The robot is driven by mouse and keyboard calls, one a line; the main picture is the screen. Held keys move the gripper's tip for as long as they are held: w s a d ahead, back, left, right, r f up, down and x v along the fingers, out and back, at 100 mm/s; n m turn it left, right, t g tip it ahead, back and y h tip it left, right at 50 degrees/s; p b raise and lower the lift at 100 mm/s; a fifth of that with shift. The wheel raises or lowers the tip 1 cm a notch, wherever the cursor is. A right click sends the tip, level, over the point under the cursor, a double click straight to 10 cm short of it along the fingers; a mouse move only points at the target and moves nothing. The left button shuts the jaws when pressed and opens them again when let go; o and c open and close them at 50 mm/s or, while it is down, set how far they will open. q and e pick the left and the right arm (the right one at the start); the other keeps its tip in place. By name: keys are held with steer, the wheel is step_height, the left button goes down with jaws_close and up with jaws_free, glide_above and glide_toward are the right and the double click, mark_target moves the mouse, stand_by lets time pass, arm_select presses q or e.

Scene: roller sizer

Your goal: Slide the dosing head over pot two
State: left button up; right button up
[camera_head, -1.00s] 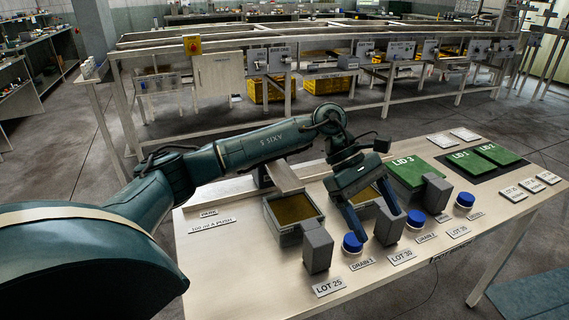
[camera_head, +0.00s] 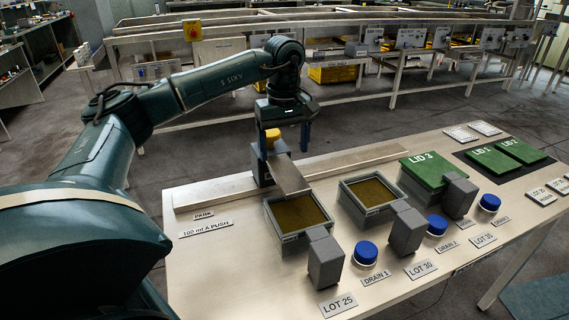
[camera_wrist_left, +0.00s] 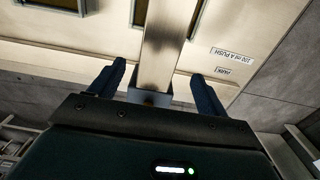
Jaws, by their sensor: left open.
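The dosing head (camera_head: 290,178) is a flat grey spout on a post with a yellow knob (camera_head: 272,136). It stands at the rail, its tip over the back edge of the leftmost open pot (camera_head: 275,232). The middle pot (camera_head: 346,200), which I take as pot two, is open with brown contents. My left gripper (camera_head: 284,147) is open at the dosing head's post, with its fingers pointing down. In the left wrist view, the spout (camera_wrist_left: 168,40) runs between the two spread fingers (camera_wrist_left: 158,82); contact cannot be told. My right gripper is not in view.
A long metal rail (camera_head: 345,160) runs behind the pots. LID 3 (camera_head: 425,168) covers the right pot. Grey blocks (camera_head: 326,262) and blue-capped jars (camera_head: 365,252) stand in front. LID 1 (camera_head: 490,158) and LID 2 (camera_head: 522,151) lie at the right.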

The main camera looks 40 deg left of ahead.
mark_target(284, 169)
arm_select(q)
step_height(284, 169, down, 5)
steer(key=shift+f, duration=0.1)
stand_by(0.3)
